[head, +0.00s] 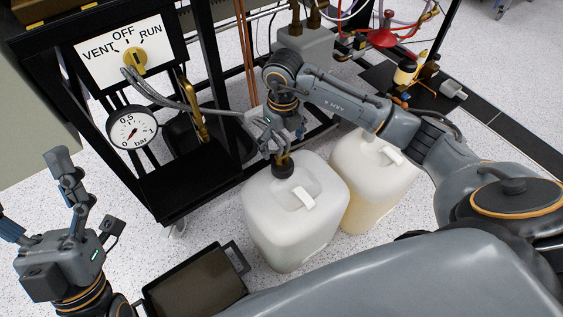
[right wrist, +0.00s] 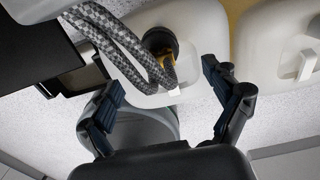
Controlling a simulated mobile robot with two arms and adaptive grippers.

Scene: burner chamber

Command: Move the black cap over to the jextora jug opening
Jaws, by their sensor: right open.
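The black cap (head: 283,166) sits on the neck of the front white jug (head: 295,225). A braided hose (right wrist: 125,42) runs to a brass fitting at the cap; it also shows in the right wrist view (right wrist: 160,40). My right gripper (head: 275,148) is just above the cap, and its fingers partly hide the hose end. In the right wrist view its two fingers (right wrist: 165,88) are spread, with the cap beyond them and nothing clearly held. My left gripper (head: 34,190) is open and empty at the lower left. No label tells which jug is jextora.
A second jug (head: 372,170) with yellowish content stands right behind the front one. A black frame with a VENT/OFF/RUN panel (head: 120,52) and a gauge (head: 131,131) stands at left. A dark tray (head: 195,290) lies on the floor in front.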

